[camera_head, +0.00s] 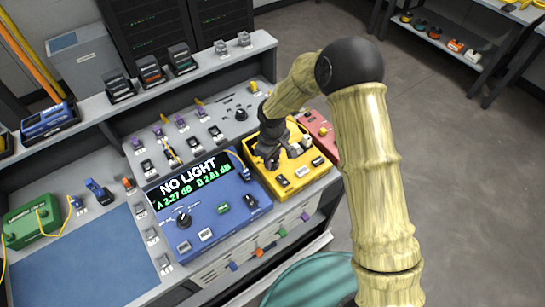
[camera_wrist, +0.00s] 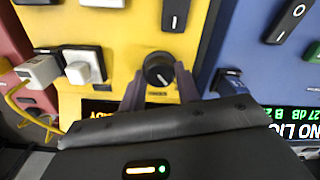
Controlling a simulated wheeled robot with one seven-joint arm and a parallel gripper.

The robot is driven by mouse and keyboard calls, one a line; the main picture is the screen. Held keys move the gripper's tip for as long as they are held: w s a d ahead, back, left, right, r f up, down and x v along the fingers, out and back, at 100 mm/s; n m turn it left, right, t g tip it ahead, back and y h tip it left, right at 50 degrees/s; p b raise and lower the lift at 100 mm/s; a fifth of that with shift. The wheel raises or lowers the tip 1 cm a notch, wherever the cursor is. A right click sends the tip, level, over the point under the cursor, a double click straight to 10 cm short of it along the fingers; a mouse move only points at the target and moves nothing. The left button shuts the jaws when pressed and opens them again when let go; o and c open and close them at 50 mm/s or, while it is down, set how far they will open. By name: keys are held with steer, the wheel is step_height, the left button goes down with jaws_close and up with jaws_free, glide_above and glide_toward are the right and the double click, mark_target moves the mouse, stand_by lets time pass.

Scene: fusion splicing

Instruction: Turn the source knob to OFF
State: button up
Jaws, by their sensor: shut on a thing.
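The yellow box (camera_head: 292,190) stands right of the blue meter, and its face fills the middle of the wrist view (camera_wrist: 130,25). Its round black source knob (camera_wrist: 158,68) with a white pointer line shows between my fingertips. My gripper (camera_wrist: 160,84) is shut on the knob, one finger on each side. The label under the knob is mostly hidden, so I cannot read its setting. In the head view my gripper (camera_head: 267,157) is over the left part of the yellow box and hides the knob. A display reading partly "ADY" (camera_wrist: 92,113) is half covered by my gripper.
The blue meter (camera_head: 205,215) shows "NO LIGHT" and has its own black knob (camera_head: 184,220). A black rocker switch (camera_wrist: 175,15) and white plugs (camera_wrist: 78,70) with a yellow cable sit near the knob. A red box (camera_head: 318,130) stands behind right.

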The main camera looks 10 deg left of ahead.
mark_target(273, 160)
steer(key=shift+w+r+n, duration=0.1)
steer(key=shift+n, duration=0.4)
steer(key=o, duration=1)
step_height(273, 160, up, 17)
steer(key=shift+r+b, duration=0.15)
steer(key=shift+b, duration=0.55)
